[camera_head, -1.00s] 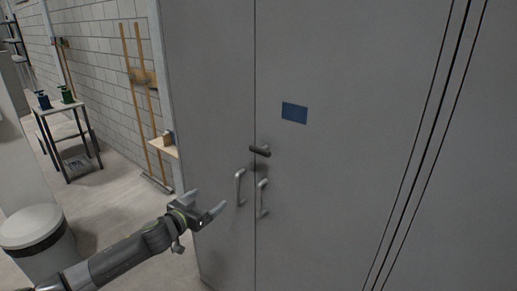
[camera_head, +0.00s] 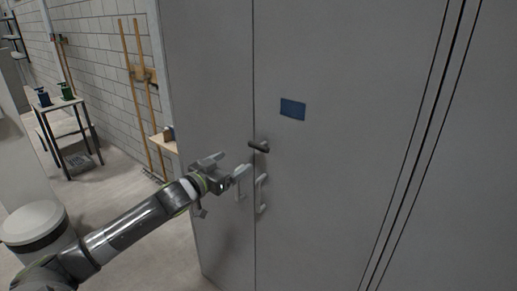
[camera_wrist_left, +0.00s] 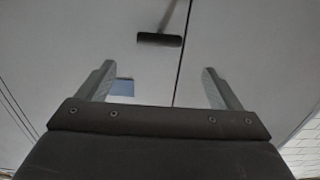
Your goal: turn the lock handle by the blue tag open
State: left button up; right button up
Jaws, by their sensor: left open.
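The dark lock handle (camera_head: 258,146) sits on the grey cabinet door (camera_head: 330,190), just right of the seam and lying roughly level. The blue tag (camera_head: 293,109) is above and right of it. My left gripper (camera_head: 230,170) is open and empty, left of and a little below the lock handle, apart from it. In the left wrist view the lock handle (camera_wrist_left: 160,40) shows as a dark bar beyond the fingertips, between them, and the blue tag (camera_wrist_left: 122,88) shows beside one finger. My right gripper is not in view.
A round bin (camera_head: 36,226) and a small table (camera_head: 58,108) with bottles stand at the left.

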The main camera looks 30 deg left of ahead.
aim_at(256, 148)
pick_arm(q)
jog(key=w, duration=0.8)
jog(key=w+d, duration=0.1)
jog(key=w, duration=0.4)
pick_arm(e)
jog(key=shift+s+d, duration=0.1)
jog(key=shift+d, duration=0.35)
pick_arm(q)
jog(key=shift+s, duration=0.1)
jog(key=shift+c, duration=0.4)
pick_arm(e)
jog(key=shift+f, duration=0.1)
